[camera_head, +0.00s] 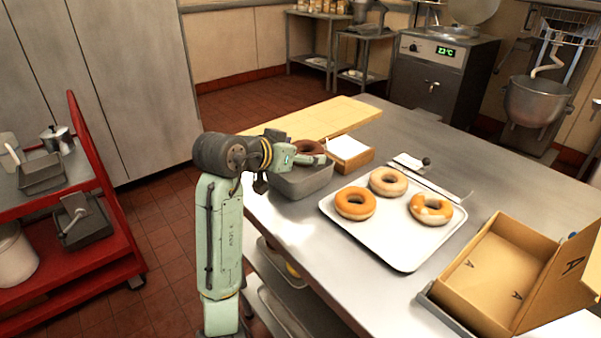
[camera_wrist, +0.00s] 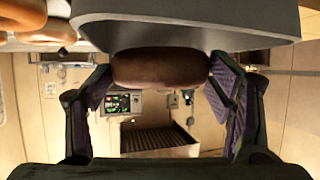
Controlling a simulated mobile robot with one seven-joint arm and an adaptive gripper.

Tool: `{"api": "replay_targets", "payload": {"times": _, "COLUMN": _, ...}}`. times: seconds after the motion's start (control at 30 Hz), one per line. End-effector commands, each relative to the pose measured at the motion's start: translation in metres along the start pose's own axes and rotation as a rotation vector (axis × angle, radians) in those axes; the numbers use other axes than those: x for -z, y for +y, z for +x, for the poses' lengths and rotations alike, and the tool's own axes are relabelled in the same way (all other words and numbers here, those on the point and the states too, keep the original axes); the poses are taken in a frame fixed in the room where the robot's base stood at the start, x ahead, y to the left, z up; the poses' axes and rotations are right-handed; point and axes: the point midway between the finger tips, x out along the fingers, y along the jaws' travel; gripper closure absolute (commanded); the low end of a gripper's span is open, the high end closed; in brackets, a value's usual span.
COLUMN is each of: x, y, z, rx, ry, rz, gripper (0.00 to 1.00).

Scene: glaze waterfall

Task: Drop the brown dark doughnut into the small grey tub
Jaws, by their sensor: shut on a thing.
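The brown dark doughnut (camera_head: 308,146) shows at the far side of my gripper, over the back of the small grey tub (camera_head: 302,183). My gripper (camera_head: 306,158) reaches across above the tub. In the wrist view the doughnut (camera_wrist: 160,68) sits between the two purple-padded fingers of my gripper (camera_wrist: 162,82), and the gripper is shut on it. The grey tub (camera_wrist: 185,28) fills the top of that view, close beside the doughnut. The tub's inside is mostly hidden by my arm in the head view. I cannot tell whether the doughnut touches the tub.
A white tray (camera_head: 400,250) with three glazed doughnuts lies right of the tub. A small wooden box (camera_head: 352,160) stands just behind it, near a wooden board (camera_head: 335,115). An open cardboard box (camera_head: 490,270) is at the front right. A red cart (camera_head: 105,190) stands at the left.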

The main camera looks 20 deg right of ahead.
Motion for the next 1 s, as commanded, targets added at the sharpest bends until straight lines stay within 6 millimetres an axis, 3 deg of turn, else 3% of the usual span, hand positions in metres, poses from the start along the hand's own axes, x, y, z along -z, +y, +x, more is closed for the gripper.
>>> {"api": "replay_targets", "payload": {"times": 0.4, "x": -0.0064, "y": 0.0001, "z": 0.0033, "rx": 0.0, "ry": 0.001, "rz": 0.001, "gripper": 0.53}}
{"api": "replay_targets", "payload": {"times": 0.43, "x": -0.0064, "y": 0.0001, "z": 0.0033, "rx": 0.0, "ry": 0.001, "rz": 0.001, "gripper": 0.24}}
{"api": "replay_targets", "payload": {"times": 0.77, "x": -0.0063, "y": 0.0002, "z": 0.0032, "rx": 0.0, "ry": 0.001, "rz": 0.001, "gripper": 0.02}}
{"api": "replay_targets", "payload": {"times": 1.0, "x": -0.0063, "y": 0.0002, "z": 0.0033, "rx": 0.0, "ry": 0.001, "rz": 0.001, "gripper": 0.02}}
